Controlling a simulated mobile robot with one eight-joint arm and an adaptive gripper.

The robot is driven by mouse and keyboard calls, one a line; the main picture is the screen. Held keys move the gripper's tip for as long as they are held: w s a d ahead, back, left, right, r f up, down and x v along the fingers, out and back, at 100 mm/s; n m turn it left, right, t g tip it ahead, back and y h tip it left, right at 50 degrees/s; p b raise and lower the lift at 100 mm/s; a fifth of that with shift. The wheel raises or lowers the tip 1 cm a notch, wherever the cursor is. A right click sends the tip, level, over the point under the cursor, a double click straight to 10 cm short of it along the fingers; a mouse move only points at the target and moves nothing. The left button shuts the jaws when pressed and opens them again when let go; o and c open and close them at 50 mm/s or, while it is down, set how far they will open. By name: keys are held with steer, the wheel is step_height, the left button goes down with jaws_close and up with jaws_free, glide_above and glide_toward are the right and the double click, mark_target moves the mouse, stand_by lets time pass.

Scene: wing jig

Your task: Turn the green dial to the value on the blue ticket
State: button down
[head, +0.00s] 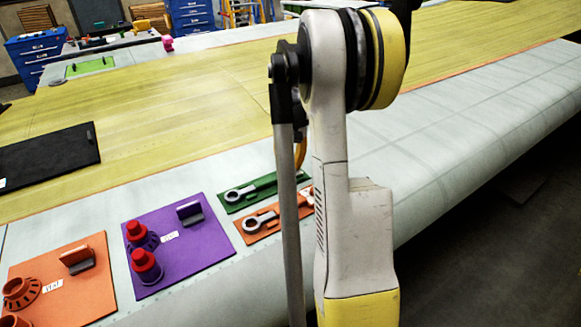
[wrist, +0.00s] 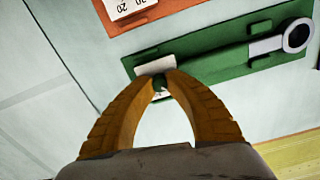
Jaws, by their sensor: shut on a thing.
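My gripper (wrist: 160,78) has its two yellow-brown fingers closed together at the tips in the wrist view. A small dark green piece, which looks like the green dial (wrist: 159,84), shows between the fingertips. It is at the left end of a green board (wrist: 210,66). A white plate (wrist: 156,65) shows partly behind the fingertips; I cannot read it. In the head view my arm hides most of the gripper and the right end of the green board (head: 232,207). I cannot make out a blue ticket in either view.
A grey wrench (wrist: 282,42) lies on the green board. An orange board (wrist: 170,8) with a white numbered plate (wrist: 124,6) lies alongside. A purple mat (head: 195,235) with red-topped pieces, an orange mat (head: 85,298) and a black mat (head: 50,157) lie to the left.

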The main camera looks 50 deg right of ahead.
mark_target(290, 166)
steer(key=n, duration=0.5)
steer(key=shift+n, duration=0.3)
steer(key=n, duration=0.4)
steer(key=shift+n, duration=0.4)
steer(key=c, duration=1.6)
jaws_free()
steer(key=shift+r, duration=0.1)
step_height(290, 166, up, 12)
